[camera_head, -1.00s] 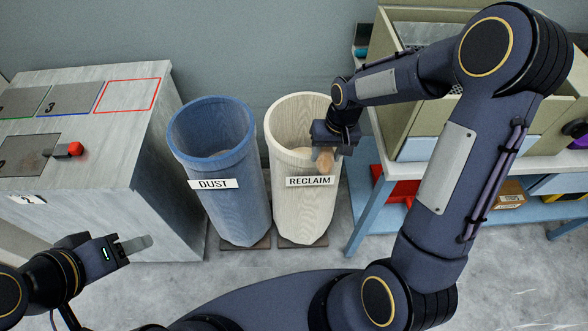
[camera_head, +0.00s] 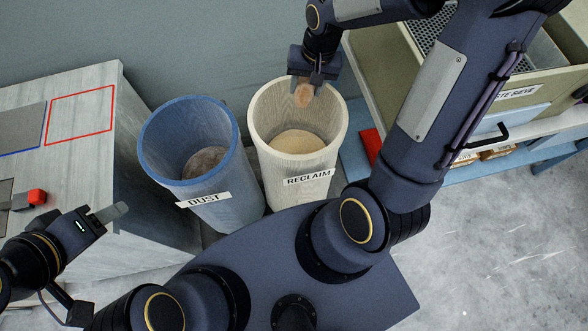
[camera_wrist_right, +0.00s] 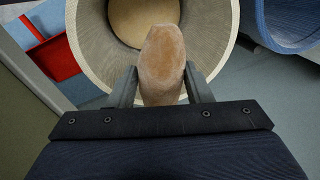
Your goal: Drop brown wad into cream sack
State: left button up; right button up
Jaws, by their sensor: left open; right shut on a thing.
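The brown wad (camera_head: 303,95) is held between the fingers of my right gripper (camera_head: 312,82), over the far part of the cream sack's mouth in the head view. In the right wrist view the wad (camera_wrist_right: 163,65) sits between the two fingers with the sack's mouth beyond it. The cream sack (camera_head: 262,150), labelled RECLAIM, stands open and upright, with a tan surface visible inside. My left gripper (camera_head: 108,214) is open and empty at the left, beside the grey cabinet and away from the sacks.
A blue sack (camera_head: 222,180) labelled DUST stands directly left of the cream one, open, with brownish contents. A grey cabinet (camera_head: 140,170) with a red-outlined square is at the left. A workbench with a waste sieve (camera_head: 515,92) and a red item (camera_head: 371,145) is at the right.

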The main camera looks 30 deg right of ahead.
notch_tip(320, 180, down, 3)
jog(key=shift+f+b, duration=0.2)
jog(key=shift+b, duration=0.75)
jog(key=o, duration=1.1)
jog(key=shift+r, duration=0.1)
jog(key=shift+s+d+r, duration=0.1)
jog(key=shift+d+r, duration=0.1)
jog(key=shift+r, duration=1.05)
jog(key=shift+s+d+r, duration=0.1)
jog(key=shift+d+r, duration=0.1)
jog(key=shift+r, duration=1.1)
jog(key=shift+s+d+r, duration=0.1)
jog(key=shift+d+r, duration=0.1)
jog(key=shift+r, duration=1.05)
